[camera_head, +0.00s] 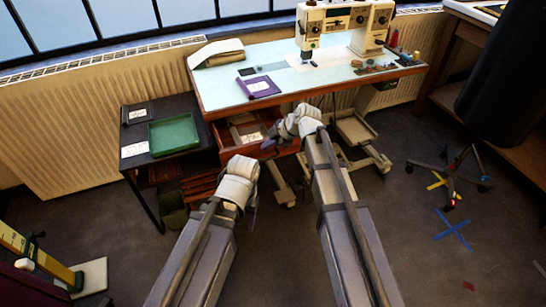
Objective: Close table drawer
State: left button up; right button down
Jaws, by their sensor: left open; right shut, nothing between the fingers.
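The sewing table (215,88) has a light blue top and a reddish wooden edge. Below its left part, a wooden drawer (228,140) is pulled out, with a white paper and other items inside. My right gripper (270,139) is shut and empty at the drawer's right front side; I cannot tell whether it touches the drawer. My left gripper (251,193) is open and empty, lower in the picture, in front of the drawer unit. My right arm hides part of the drawer's right side and the floor behind.
A dark side table (135,140) with a green tray (172,135) stands left of the drawer. A white sewing machine (340,18) and a purple folder (258,87) lie on the tabletop. A wheeled stand (452,178) is at right. The floor at lower right is mostly clear.

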jog(key=w+a, duration=0.1)
jog(key=w, duration=0.3)
jog(key=w+a, duration=0.2)
jog(key=w, duration=0.3)
jog(key=w+a, duration=0.1)
jog(key=w, duration=0.4)
jog(key=shift+a, duration=0.25)
jog(key=shift+s, duration=0.1)
